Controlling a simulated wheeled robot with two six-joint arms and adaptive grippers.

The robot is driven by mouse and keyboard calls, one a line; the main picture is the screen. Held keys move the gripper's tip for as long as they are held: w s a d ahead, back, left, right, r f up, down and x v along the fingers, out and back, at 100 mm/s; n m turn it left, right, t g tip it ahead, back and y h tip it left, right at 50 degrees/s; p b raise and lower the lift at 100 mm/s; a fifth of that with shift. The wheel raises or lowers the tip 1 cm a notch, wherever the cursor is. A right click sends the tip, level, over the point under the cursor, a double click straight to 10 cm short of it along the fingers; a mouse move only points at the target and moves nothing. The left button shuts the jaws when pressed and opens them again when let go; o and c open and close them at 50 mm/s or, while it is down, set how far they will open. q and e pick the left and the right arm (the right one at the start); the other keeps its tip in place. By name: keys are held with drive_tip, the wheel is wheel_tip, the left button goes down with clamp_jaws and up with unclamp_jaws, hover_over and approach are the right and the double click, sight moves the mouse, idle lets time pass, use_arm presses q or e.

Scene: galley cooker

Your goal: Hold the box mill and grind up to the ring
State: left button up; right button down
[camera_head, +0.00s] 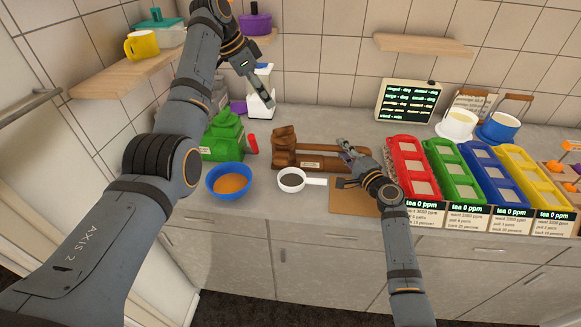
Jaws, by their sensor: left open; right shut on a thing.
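A brown wooden device (284,150) with a block at its left and a long bar to the right stands on the counter. A green device (222,138) with a red part (252,143) stands left of it. No label readable here tells which is the box mill, and I see no ring clearly. My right gripper (345,149) is shut at the right end of the brown device; the gripped part is mostly hidden. My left gripper (260,93) is open, high in front of a white appliance (262,108), apart from the brown device.
A blue bowl of orange contents (229,193) and a white handled cup with dark contents (291,181) stand in front. A brown board (352,202) lies under my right wrist. Red (404,150), green, blue and yellow trays fill the right. A screen (408,101) stands behind.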

sight(282, 128)
use_arm(q)
drive_tip(key=a+f+h, duration=0.1)
drive_tip(key=f, duration=0.1)
drive_tip(key=a+f+t+h, duration=0.1)
drive_tip(key=f, duration=0.1)
drive_tip(key=a+f+t+h, duration=0.1)
drive_tip(key=f+h, duration=0.1)
drive_tip(key=shift+w+a, duration=0.25)
drive_tip(key=shift+w, duration=0.15)
drive_tip(key=s+a+f+t+h, duration=0.1)
drive_tip(key=s+a+t+h, duration=0.1)
drive_tip(key=s+h, duration=0.15)
drive_tip(key=x, duration=1.2)
drive_tip(key=shift+s+d+f, duration=0.15)
drive_tip(key=shift+s+d, duration=0.05)
drive_tip(key=shift+s, duration=0.05)
clamp_jaws()
